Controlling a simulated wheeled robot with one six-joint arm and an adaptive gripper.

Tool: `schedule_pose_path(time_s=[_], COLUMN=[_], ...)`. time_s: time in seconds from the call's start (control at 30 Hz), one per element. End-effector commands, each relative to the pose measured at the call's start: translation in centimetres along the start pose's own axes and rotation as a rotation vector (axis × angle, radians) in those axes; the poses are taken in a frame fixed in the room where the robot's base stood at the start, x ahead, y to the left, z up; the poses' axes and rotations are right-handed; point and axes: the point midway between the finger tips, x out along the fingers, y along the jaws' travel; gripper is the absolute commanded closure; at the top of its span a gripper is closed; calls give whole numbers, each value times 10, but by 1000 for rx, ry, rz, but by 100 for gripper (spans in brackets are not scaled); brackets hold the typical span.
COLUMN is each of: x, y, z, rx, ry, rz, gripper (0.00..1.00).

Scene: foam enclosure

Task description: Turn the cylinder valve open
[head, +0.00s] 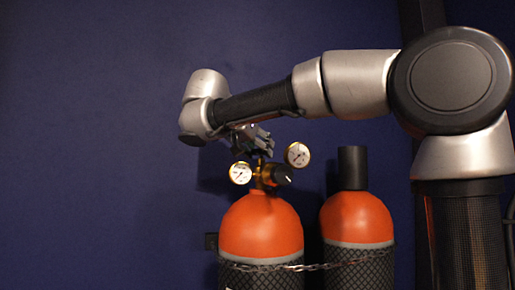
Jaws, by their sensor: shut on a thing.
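An orange-topped gas cylinder (262,228) stands upright in the lower middle of the head view. A brass valve and regulator body (264,174) sits on its top, with a black knob (283,175) at the right. Two round white-faced gauges flank it: the left gauge (240,173) and the higher right gauge (298,155). My gripper (262,150) reaches down from above and is shut on the top of the cylinder valve. Its fingers hide the valve's handle, so I cannot tell how far it is turned.
A second orange-topped cylinder (356,218) with a black cap (352,168) stands close on the right. A chain (315,267) runs across both cylinders. The left side is clear.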

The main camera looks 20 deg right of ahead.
Motion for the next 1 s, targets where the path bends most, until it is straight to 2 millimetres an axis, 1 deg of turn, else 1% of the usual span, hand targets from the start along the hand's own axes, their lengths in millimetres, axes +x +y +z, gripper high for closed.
schedule_pose_path(time_s=[0.17,0.37,0.8,1.0], x=[0,0,2,3], y=[1,4,11,13], z=[0,-1,-2,-2], rx=[-7,-38,-163,-211], ry=[0,0,1,2], rz=[-19,-98,-404,-519], gripper=[76,76,76,76])
